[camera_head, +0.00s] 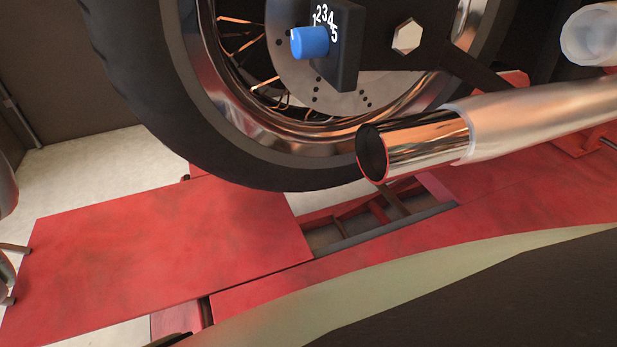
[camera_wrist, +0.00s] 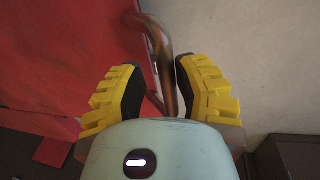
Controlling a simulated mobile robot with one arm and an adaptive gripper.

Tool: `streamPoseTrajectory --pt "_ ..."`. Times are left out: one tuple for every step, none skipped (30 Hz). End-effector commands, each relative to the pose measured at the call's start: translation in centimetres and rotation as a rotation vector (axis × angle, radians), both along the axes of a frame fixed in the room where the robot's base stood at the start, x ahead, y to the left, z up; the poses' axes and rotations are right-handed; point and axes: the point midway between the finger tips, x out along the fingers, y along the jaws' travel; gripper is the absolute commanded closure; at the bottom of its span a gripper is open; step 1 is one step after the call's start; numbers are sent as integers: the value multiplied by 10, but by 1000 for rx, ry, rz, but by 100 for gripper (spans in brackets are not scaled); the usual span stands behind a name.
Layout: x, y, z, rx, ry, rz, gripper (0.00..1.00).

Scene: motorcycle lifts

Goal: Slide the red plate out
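The red plate (camera_head: 165,250) lies flat at the left in the head view. It sticks out past the end of the red lift, and an open recess (camera_head: 365,222) shows between it and the lift deck. In the wrist view the plate (camera_wrist: 65,55) fills the upper left. A bent metal bar handle (camera_wrist: 160,45) stands at its edge. My gripper (camera_wrist: 157,72) has its yellow-padded fingers apart, one on each side of the handle. Gaps show beside the bar, so it is open around it. Part of the handle (camera_head: 14,248) shows at the left edge of the head view.
A motorcycle wheel (camera_head: 170,110) and a chrome exhaust pipe (camera_head: 430,145) hang over the recess. A blue knob (camera_head: 310,42) with numbers is in front of the wheel. Pale floor (camera_head: 110,170) is clear beyond the plate. A dark box-like object (camera_wrist: 295,155) is at lower right.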

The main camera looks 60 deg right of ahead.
Motion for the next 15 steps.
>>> streamPoseTrajectory --pt "0 0 1 0 -1 1 64" --pt "0 1 1 1 -2 1 61" --pt "0 1 1 1 -2 2 57" --pt "1 1 1 1 -2 2 54" --pt "1 1 1 1 -2 2 54" --pt "1 2 1 2 -2 3 54" --pt "1 2 1 2 -2 3 54" --pt "1 2 2 2 -2 3 54" --pt "1 2 2 2 -3 3 54" --pt "1 2 2 2 -3 3 54" --pt "1 2 2 2 -3 3 54" --pt "1 2 3 3 -3 4 54" --pt "1 3 4 2 -4 5 54" --pt "2 3 6 3 -5 5 54" --pt "2 4 10 2 -5 5 54"
